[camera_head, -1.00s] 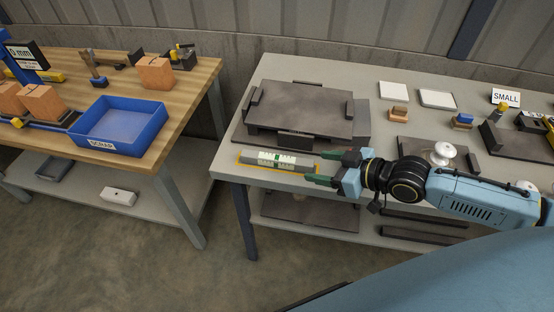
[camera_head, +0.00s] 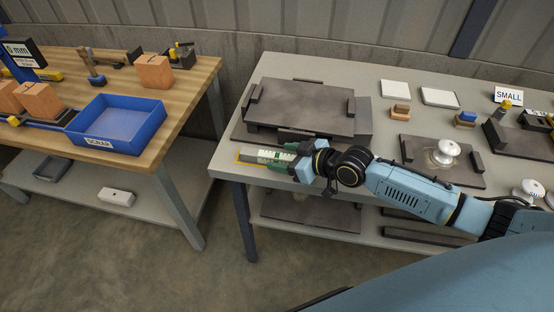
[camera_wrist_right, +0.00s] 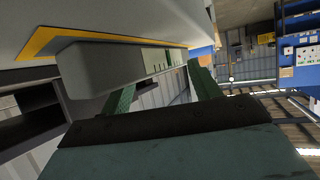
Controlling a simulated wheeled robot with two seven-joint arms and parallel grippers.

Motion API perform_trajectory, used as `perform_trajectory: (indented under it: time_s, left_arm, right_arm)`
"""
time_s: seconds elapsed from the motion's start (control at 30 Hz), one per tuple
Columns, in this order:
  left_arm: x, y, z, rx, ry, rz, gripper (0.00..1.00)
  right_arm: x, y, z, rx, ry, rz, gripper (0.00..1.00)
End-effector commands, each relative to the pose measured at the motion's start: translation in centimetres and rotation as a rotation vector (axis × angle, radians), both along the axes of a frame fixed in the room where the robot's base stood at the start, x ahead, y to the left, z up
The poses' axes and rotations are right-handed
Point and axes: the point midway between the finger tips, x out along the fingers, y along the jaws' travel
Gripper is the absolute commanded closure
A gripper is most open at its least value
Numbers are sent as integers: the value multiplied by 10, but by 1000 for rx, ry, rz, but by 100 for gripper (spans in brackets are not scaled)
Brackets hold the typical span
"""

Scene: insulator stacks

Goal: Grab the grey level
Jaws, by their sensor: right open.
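The grey level (camera_head: 254,154) lies flat on the grey table near its front left edge, on a yellow-edged marking. Its pale striped middle part shows beside my fingers. My right gripper (camera_head: 291,154) is open at the right part of the level, and its fingers and wrist hide that end. In the right wrist view the level (camera_wrist_right: 95,75) reaches from the left toward the space between the two green fingers (camera_wrist_right: 158,92). I cannot tell whether the fingers touch it. My left gripper is not in view.
A dark raised plate fixture (camera_head: 300,105) stands just behind the level. A dark plate with a white knob (camera_head: 446,150) is to the right. The wooden bench with a blue tray (camera_head: 118,122) is at left, across a gap.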

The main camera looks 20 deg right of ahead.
Motion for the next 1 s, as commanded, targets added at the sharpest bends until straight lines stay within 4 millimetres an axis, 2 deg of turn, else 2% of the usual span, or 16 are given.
perform_trajectory:
  time_s: [0.1, 0.33, 0.8, 1.0]
  left_arm:
    - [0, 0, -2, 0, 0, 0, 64]
    - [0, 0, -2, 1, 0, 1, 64]
    - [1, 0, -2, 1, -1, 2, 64]
    - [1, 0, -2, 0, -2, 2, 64]
  right_arm:
    - [8, 5, -5, -1, 0, 0, 38]
    - [9, 6, -5, -1, 1, 1, 38]
    - [8, 6, -6, -1, 3, 1, 98]
    - [8, 6, -5, -2, 1, 0, 100]
